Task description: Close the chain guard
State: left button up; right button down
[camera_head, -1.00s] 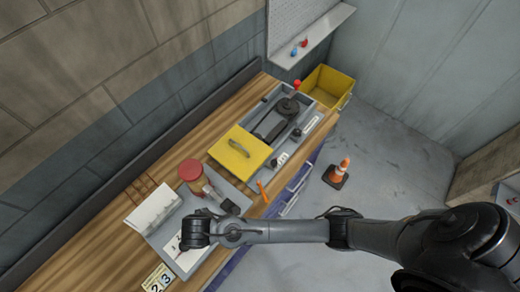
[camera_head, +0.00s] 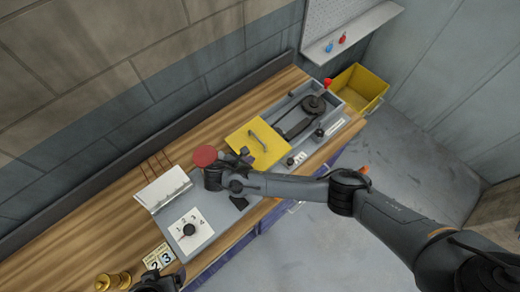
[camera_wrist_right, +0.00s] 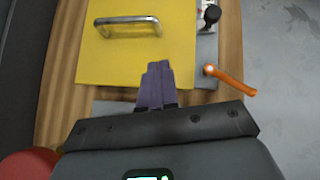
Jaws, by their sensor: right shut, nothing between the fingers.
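The chain guard is a yellow plate (camera_head: 262,150) with a metal handle (camera_head: 262,131). It lies flat beside the dark chain and wheels (camera_head: 302,116), which are uncovered in their grey tray. The guard also fills the upper wrist view (camera_wrist_right: 170,50), with its handle (camera_wrist_right: 127,25) at top left. My right gripper (camera_head: 244,153) is shut and empty at the guard's near-left edge. Its fingertips (camera_wrist_right: 157,72) overlap the plate in the wrist view; contact is unclear. My left gripper (camera_head: 158,260) shows only in part at the bottom edge, and its jaws are unclear.
A red-lidded jar (camera_head: 205,155) stands close to my right gripper. A numbered dial panel (camera_head: 192,228), a white folded plate (camera_head: 162,188) and number cards (camera_head: 160,256) are on the left. A yellow bin (camera_head: 358,88) stands behind.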

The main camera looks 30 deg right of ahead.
aim_at(264, 149)
jog(key=x, duration=0.3)
jog(key=shift+d+f, duration=0.1)
jog(key=shift+d, duration=0.05)
pick_arm(q)
jog(key=shift+r+p, duration=0.8)
jog(key=shift+r, duration=0.1)
pick_arm(e)
jog(key=shift+w+d+f, duration=0.1)
jog(key=shift+w+d, duration=0.2)
jog(key=shift+d, duration=0.3)
jog(key=shift+w+d, duration=0.35)
jog(key=shift+d, duration=0.3)
jog(key=shift+w+d+f, duration=0.1)
jog(key=shift+w+d, duration=0.2)
jog(key=shift+d, duration=0.3)
pick_arm(q)
jog(key=shift+f, duration=0.1)
